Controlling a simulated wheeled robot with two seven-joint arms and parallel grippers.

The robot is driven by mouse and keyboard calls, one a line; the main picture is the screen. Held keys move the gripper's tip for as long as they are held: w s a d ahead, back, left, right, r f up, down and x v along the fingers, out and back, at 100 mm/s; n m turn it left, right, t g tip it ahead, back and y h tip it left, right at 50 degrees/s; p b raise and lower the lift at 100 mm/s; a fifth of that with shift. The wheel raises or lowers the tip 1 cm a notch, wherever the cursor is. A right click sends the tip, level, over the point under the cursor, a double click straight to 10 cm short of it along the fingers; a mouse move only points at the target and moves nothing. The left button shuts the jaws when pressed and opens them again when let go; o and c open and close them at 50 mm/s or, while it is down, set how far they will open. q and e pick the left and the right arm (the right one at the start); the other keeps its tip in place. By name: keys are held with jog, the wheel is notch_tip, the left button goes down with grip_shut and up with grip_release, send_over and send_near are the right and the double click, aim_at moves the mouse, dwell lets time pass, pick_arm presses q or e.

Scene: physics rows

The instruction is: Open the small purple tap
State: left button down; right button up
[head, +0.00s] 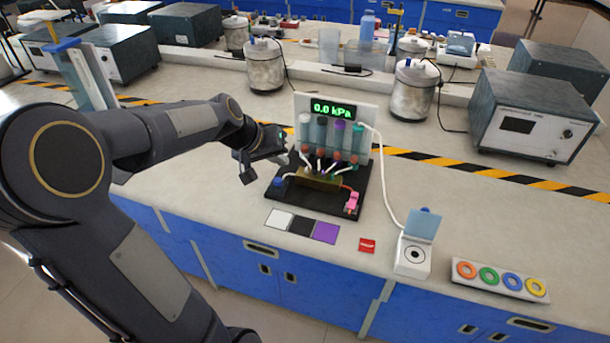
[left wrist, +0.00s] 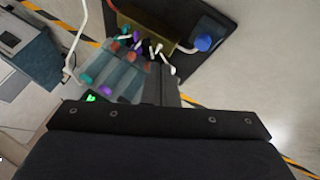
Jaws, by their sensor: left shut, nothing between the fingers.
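The tube stand (head: 366,108) has a green "0.0 kPa" display and a row of upright tubes with white, dark, purple and teal tops. The purple-topped tube (head: 338,128) is third from the left; its purple top (left wrist: 106,90) also shows in the left wrist view. My left gripper (head: 272,158) is shut and empty, just left of the stand and apart from the taps. My right gripper is out of view.
A pink clip (head: 352,202) and a blue knob (head: 279,182) are on the black base. White, black and purple cards (head: 325,232) lie in front. A white hose runs right to a white box (head: 412,262) with a raised lid. A ring tray (head: 500,281) is at the right.

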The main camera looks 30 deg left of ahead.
aim_at(323, 174)
pick_arm(q)
jog(key=x, duration=1)
jog(key=shift+s+f, duration=0.1)
jog(key=shift+w+d+r+p, duration=0.2)
jog(key=shift+w+d+p, duration=0.15)
jog(key=shift+d, duration=0.15)
jog(key=shift+w+d+r+p, duration=0.15)
jog(key=shift+w+d+p, duration=0.1)
jog(key=shift+w+d, duration=0.25)
jog(key=shift+w+d+f, duration=0.1)
jog(key=shift+w+d, duration=0.2)
jog(key=shift+d, duration=0.25)
